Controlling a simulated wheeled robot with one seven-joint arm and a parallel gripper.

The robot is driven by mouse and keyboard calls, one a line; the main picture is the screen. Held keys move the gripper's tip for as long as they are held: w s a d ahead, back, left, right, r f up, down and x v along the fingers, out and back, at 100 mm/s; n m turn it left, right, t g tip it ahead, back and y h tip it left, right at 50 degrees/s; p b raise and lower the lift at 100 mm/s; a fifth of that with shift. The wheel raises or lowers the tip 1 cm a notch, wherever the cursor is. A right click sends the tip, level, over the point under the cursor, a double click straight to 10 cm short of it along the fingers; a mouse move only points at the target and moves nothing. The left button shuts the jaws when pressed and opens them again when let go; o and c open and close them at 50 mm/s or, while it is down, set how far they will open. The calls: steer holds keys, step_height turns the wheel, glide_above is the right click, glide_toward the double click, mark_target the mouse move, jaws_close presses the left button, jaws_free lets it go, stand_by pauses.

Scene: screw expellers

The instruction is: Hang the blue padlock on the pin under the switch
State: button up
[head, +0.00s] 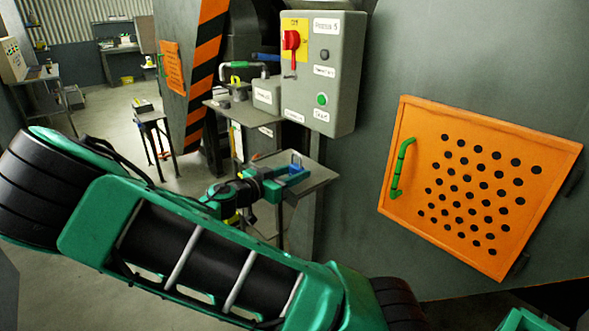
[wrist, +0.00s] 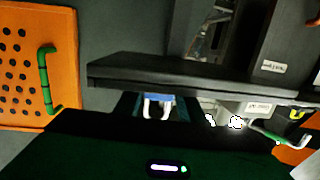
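The blue padlock (head: 296,167) is at the small grey side table, its pale shackle pointing up. In the wrist view, which is turned over, the padlock's shackle (wrist: 157,107) points down. My gripper (head: 284,177) is at the padlock, with a finger on either side of it; whether the fingers press on it is too small and dark to tell. The red switch (head: 291,40) sits on a yellow plate on the grey control box (head: 335,85). The small pin (head: 289,76) is under the switch, with nothing hanging on it.
The side table (head: 318,177) stands below the control box. An orange perforated door (head: 470,185) with a green handle (head: 401,167) is to the right. The space before the switch is clear.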

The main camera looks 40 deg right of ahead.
steer(key=shift+r, duration=0.1)
steer(key=shift+a+r, duration=0.5)
steer(key=shift+r, duration=0.3)
steer(key=shift+a+r, duration=0.5)
steer(key=shift+r, duration=0.3)
steer(key=shift+a+r, duration=0.5)
steer(key=shift+r, duration=0.3)
